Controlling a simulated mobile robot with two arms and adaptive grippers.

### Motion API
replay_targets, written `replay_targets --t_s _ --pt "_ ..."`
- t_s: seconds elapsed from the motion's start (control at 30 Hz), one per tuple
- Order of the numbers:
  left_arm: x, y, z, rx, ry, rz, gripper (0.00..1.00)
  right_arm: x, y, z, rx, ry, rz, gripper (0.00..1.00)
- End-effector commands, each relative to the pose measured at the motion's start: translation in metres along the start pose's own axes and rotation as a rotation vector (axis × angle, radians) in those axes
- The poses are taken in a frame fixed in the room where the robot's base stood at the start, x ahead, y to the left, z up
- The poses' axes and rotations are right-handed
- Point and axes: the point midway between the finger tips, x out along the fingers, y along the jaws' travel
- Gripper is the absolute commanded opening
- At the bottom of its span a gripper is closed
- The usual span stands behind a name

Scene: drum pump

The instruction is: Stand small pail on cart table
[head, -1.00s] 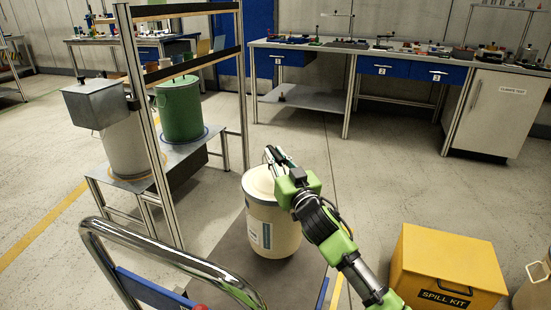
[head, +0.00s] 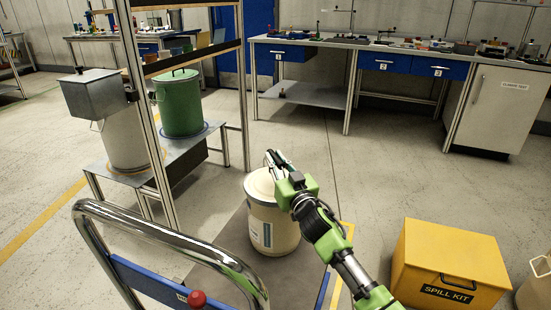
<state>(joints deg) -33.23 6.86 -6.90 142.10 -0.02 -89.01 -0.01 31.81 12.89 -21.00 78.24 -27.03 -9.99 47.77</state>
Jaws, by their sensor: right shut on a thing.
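A cream pail (head: 272,222) with a lid and a pale label shows at the middle of the head view, over the grey deck of a cart (head: 230,235). My right gripper (head: 272,160) is at the top of the pail, by the lid's rim, and is shut on it. The exact grip spot is hidden by the fingers. I cannot tell whether the pail's base touches the deck. My left gripper is not in view.
A chrome handle (head: 150,226) with a blue panel rises at front left. A metal stand (head: 180,153) at left bears a green pail (head: 180,105) and a pale drum (head: 123,138). A yellow spill kit box (head: 450,258) stands at right. Floor behind the pail is clear.

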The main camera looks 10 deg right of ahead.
Motion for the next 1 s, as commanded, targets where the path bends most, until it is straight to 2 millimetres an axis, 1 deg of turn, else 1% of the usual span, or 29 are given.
replay_targets --t_s 0.03,0.07,0.1,0.13,0.43,0.57,0.67,0.77,1.0 --pt "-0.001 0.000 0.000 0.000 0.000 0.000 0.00 0.002 -0.001 -0.011 -0.001 0.018 -0.005 0.00" --pt "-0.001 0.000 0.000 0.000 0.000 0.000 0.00 0.002 -0.001 -0.011 -0.001 0.018 -0.005 0.00" --pt "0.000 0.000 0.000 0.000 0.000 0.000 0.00 0.000 0.000 0.001 0.000 -0.002 0.001 0.25" --pt "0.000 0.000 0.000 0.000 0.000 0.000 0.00 0.000 0.000 0.001 0.000 -0.002 0.001 0.31" --pt "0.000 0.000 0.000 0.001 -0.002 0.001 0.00 0.000 0.000 0.000 0.000 -0.001 0.000 0.31" --pt "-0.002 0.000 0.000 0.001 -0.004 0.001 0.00 -0.005 0.000 0.000 0.001 -0.002 0.000 0.31" --pt "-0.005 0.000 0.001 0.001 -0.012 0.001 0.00 -0.017 0.001 0.000 0.002 -0.003 0.001 0.31" --pt "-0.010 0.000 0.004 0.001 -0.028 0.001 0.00 -0.036 0.001 0.000 0.001 -0.004 0.001 0.31" --pt "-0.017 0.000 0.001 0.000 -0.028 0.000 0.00 -0.086 0.000 -0.001 0.002 -0.003 0.000 0.31"
